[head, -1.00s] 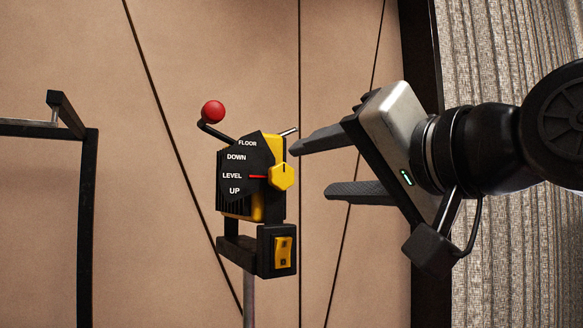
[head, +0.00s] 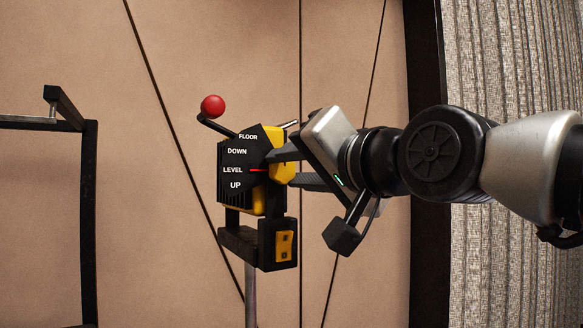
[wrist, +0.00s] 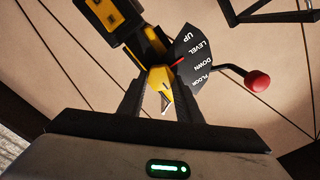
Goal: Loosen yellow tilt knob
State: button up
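The yellow tilt knob (head: 283,172) sits on the right side of a black and yellow control head, beside a dial plate (head: 236,160) marked FLOOR, DOWN, LEVEL and UP. A red pointer (head: 258,170) stands at LEVEL. My gripper (head: 291,169) reaches in from the right, one finger above the knob and one below. In the wrist view the knob (wrist: 160,83) shows between the two fingertips (wrist: 160,91). Little or no gap shows beside it, and I cannot tell whether the fingers press on it. The fingers partly hide the knob in the head view.
A lever with a red ball (head: 213,106) rises at the upper left of the control head. A black box with a yellow rocker switch (head: 284,246) sits below, on a grey post (head: 250,293). A black frame (head: 88,200) stands at left. Free room lies between.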

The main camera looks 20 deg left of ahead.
jog(key=c, duration=0.4)
jog(key=n+b, duration=0.2)
jog(key=n, duration=0.2)
jog(key=shift+f, duration=0.1)
jog(key=n+b, duration=0.1)
jog(key=n, duration=0.2)
jog(key=shift+s+a+n+b, duration=0.1)
jog(key=shift+n+b, duration=0.2)
jog(key=shift+b, duration=0.1)
jog(key=n+b, duration=0.1)
jog(key=n, duration=0.3)
jog(key=shift+s+n, duration=0.1)
jog(key=shift+n, duration=0.2)
jog(key=n, duration=0.6)
jog(key=shift+s+a, duration=0.1)
jog(key=n, duration=0.5)
jog(key=shift+n+p, duration=0.35)
jog(key=shift+n, duration=0.05)
